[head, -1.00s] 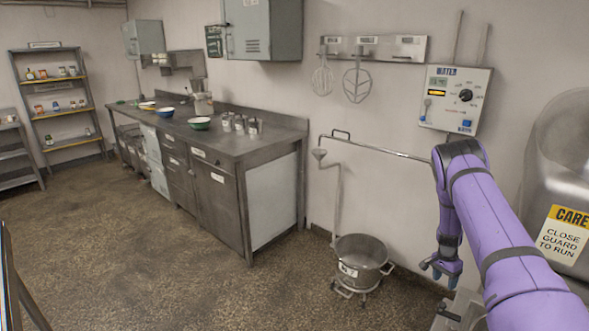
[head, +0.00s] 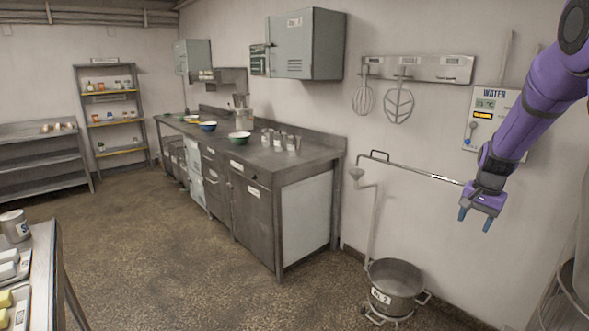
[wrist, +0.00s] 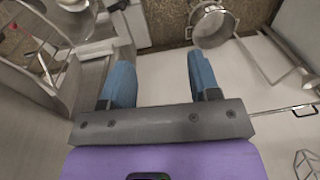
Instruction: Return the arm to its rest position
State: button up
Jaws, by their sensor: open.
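My purple arm reaches in from the upper right in the head view. My gripper (head: 475,219) hangs at its end with blue fingers pointing down, in front of the wall and right of the steel pot. In the wrist view my gripper (wrist: 160,85) has its two blue fingers spread apart, with nothing between them. The wall water panel (head: 487,113) is partly hidden behind my arm.
A steel pot (head: 396,284) stands on a wheeled base below a wall pipe (head: 415,168); it also shows in the wrist view (wrist: 212,24). A steel counter (head: 262,180) with bowls stands left of it. A table edge (head: 45,270) is at lower left. Open floor lies between.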

jog(key=s+a+r+n+t, duration=0.1)
jog(key=s+a+r+n, duration=0.1)
jog(key=s+a+r, duration=0.5)
jog(key=s+a+r+n+t, duration=0.1)
jog(key=s+a+r+n, duration=0.3)
jog(key=s+r, duration=0.5)
jog(key=s+a+r+n+t, duration=0.1)
jog(key=s+a, duration=0.2)
jog(key=s, duration=0.6)
jog(key=s+a+r+n+t, duration=0.1)
jog(key=s+a, duration=0.3)
jog(key=s, duration=0.6)
jog(key=shift+s+r+n, duration=0.2)
jog(key=shift+r+n, duration=0.35)
jog(key=shift+n, duration=0.25)
